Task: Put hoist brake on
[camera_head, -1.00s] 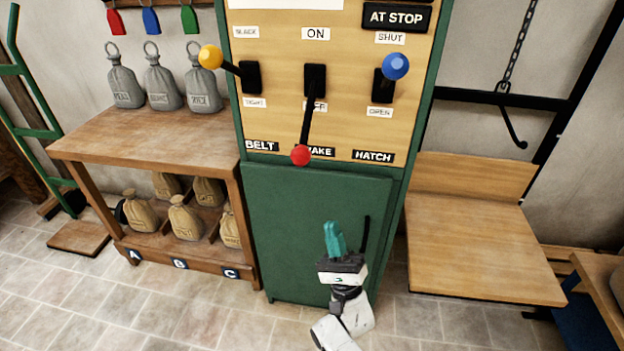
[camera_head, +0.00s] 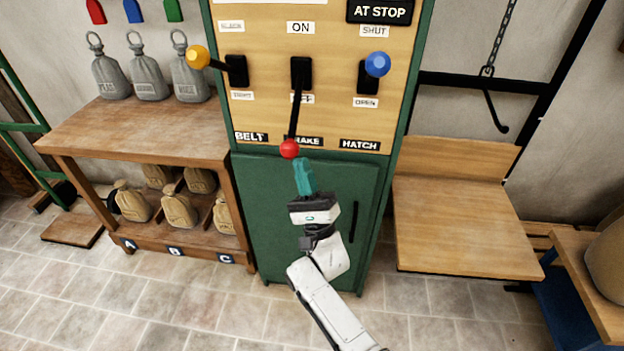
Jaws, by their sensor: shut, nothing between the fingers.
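The brake lever with its red knob (camera_head: 289,149) hangs down from its slot (camera_head: 301,73) in the middle of the wooden panel, on the side of the lower label, which the lever partly covers. The ON label (camera_head: 300,27) is above the slot. The BRAKE label (camera_head: 306,142) is partly hidden by the knob. My gripper (camera_head: 301,162) is shut and empty, its teal fingers pointing up just below and slightly right of the red knob. I cannot tell whether they touch it.
The yellow-knobbed belt lever (camera_head: 198,57) is to the left and the blue-knobbed hatch lever (camera_head: 377,64) to the right. A green cabinet door (camera_head: 260,210) is below. A bench with sacks (camera_head: 140,130) stands left, a wooden platform (camera_head: 465,225) right.

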